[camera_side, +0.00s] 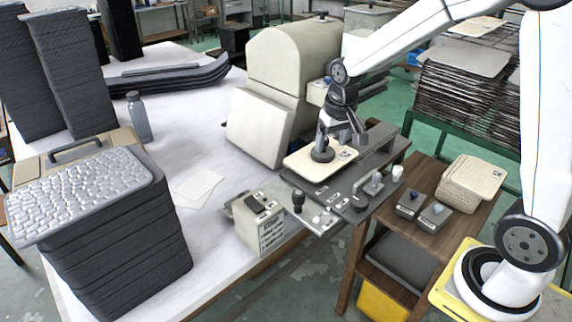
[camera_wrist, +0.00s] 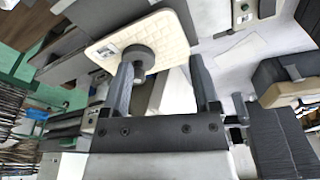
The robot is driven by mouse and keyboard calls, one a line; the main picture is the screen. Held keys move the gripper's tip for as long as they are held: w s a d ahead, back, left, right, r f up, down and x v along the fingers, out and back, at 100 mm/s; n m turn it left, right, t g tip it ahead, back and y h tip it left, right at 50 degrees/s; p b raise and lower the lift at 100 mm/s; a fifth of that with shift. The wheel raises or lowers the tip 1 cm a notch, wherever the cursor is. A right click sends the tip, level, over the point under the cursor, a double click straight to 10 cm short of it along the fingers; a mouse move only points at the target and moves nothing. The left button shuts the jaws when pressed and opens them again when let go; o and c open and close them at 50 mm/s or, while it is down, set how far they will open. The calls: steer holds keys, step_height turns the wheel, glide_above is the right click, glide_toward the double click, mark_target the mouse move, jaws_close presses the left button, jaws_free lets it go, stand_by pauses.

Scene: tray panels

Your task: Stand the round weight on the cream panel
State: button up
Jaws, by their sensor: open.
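The cream panel (camera_side: 299,161) lies flat on the dark fixture at the edge of the bench. In the wrist view its gridded face (camera_wrist: 172,38) fills the upper middle. The round weight (camera_side: 322,154), a dark disc, stands on the panel; it also shows in the wrist view (camera_wrist: 140,56), next to the tip of the left finger. My gripper (camera_side: 340,136) is just above the panel with its fingers apart and nothing between them. In the wrist view my gripper (camera_wrist: 161,62) is wide open. I cannot tell whether the left finger touches the weight.
A beige machine (camera_side: 285,80) stands behind the fixture. A control box (camera_side: 262,224) and knobs are in front. A tall stack of dark trays (camera_side: 115,235) is at the left, near a grey bottle (camera_side: 139,118). A wooden side table (camera_side: 440,215) holds small boxes and panels.

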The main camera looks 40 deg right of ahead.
steer(key=s+a+f+n, duration=0.1)
steer(key=s+a+f, duration=0.1)
steer(key=s, duration=0.4)
steer(key=s+a+f+n, duration=0.2)
steer(key=s+a+f, duration=0.1)
steer(key=s, duration=0.4)
steer(key=shift+a+n+t, duration=0.3)
steer(key=shift+a, duration=0.4)
